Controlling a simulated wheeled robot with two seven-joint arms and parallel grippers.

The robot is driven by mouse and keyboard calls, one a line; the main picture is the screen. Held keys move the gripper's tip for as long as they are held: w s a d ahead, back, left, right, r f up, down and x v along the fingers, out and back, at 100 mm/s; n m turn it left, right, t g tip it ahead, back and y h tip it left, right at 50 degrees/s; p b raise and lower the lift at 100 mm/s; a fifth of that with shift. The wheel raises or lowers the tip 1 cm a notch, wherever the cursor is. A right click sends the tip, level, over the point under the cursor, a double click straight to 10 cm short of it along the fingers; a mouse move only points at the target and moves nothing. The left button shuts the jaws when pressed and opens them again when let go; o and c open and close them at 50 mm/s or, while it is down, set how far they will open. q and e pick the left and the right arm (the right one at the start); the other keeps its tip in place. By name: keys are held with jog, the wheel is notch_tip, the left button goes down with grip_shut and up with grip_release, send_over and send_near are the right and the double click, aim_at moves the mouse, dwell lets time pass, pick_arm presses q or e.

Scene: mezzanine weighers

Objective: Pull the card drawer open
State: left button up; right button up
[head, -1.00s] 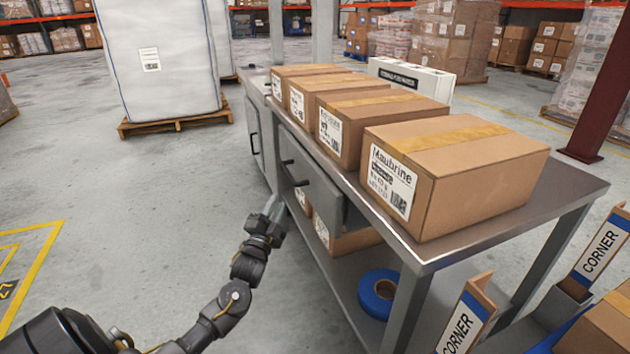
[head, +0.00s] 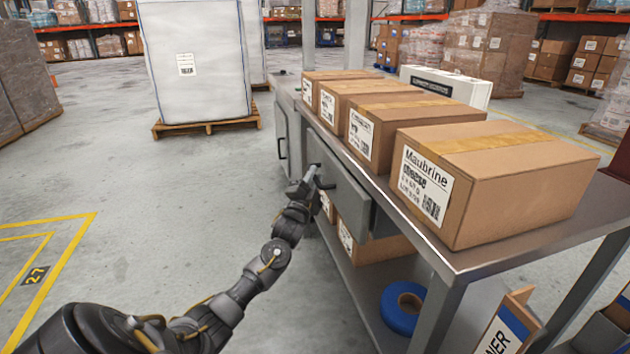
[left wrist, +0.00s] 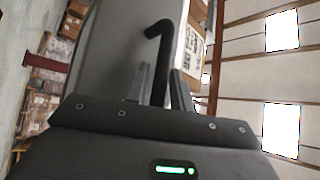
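The card drawer (head: 342,192) is a grey metal front under the near side of the steel bench, and it looks shut. Its dark bar handle (head: 318,179) sits on that front, partly hidden by my left gripper (head: 308,180). In the left wrist view the black handle (left wrist: 159,45) runs down between the two fingers of my left gripper (left wrist: 162,85). The fingers stand apart, one on each side of the handle, with no clear grip on it. My right gripper is not in view.
Several cardboard boxes (head: 490,190) stand on the bench top (head: 500,255). A cupboard door (head: 282,135) with its own handle is left of the drawer. A blue tape roll (head: 402,308) lies on the lower shelf.

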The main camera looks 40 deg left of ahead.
pick_arm(q)
jog(key=shift+w+r, duration=0.1)
jog(key=shift+w, duration=0.05)
jog(key=shift+c, duration=0.2)
grip_shut()
